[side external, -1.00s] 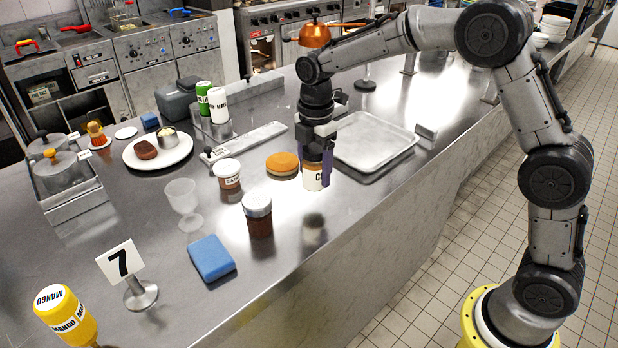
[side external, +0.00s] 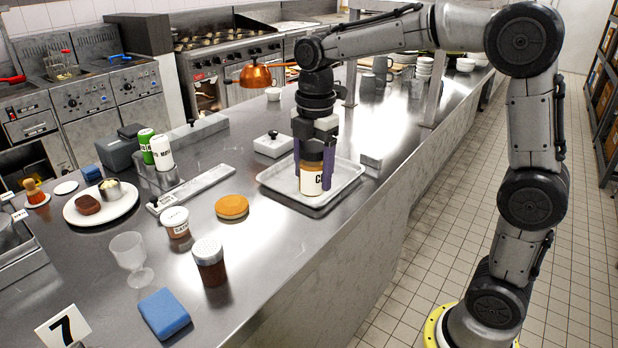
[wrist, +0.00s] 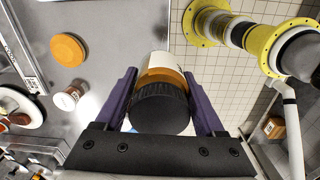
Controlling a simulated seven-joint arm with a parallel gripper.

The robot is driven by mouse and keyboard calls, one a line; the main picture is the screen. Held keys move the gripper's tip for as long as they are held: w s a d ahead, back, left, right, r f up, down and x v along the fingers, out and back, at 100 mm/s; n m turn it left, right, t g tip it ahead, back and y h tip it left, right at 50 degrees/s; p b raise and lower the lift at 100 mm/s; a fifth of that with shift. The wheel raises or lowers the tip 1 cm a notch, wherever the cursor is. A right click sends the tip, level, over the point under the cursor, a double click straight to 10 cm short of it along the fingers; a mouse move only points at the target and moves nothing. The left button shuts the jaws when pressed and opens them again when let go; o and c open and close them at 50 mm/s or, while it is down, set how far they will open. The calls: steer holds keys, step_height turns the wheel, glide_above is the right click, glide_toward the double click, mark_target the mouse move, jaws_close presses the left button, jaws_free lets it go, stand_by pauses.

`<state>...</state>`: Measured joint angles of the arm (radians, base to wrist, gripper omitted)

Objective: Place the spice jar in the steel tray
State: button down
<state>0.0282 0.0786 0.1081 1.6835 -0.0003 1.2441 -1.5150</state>
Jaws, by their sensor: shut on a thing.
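The spice jar (side external: 311,182), with a dark lid, amber contents and a white label starting with "C", is upright in my gripper (side external: 304,172). The two purple fingers are shut on it, one on each side. In the side view the jar is over the shallow steel tray (side external: 347,178), inside its rim. I cannot tell whether its base touches the tray floor. In the wrist view the jar (wrist: 160,106) sits between the fingers (wrist: 160,100), its dark lid towards the camera. I cannot make out the tray there.
A round orange-brown sponge (side external: 231,206), a labelled tub (side external: 176,222), a shaker (side external: 209,262), a glass goblet (side external: 131,258) and a blue sponge (side external: 164,313) stand left of the tray. The counter's front edge is close on the right.

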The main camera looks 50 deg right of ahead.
steer(key=w+d+f+m, duration=0.2)
steer(key=d+m, duration=0.3)
steer(key=d, duration=1.6)
steer(key=w+d+f, duration=0.2)
steer(key=w+f, duration=0.1)
steer(key=w+d+f, duration=0.2)
steer(key=w+f, duration=0.1)
steer(key=w, duration=0.1)
steer(key=w+d+f, duration=0.2)
steer(key=w+f, duration=0.1)
steer(key=w, duration=0.1)
steer(key=shift+w+d, duration=0.15)
steer(key=shift+d, duration=0.15)
steer(key=shift+w+f, duration=0.1)
steer(key=shift+f, duration=1.65)
steer(key=shift+f, duration=0.15)
jaws_free()
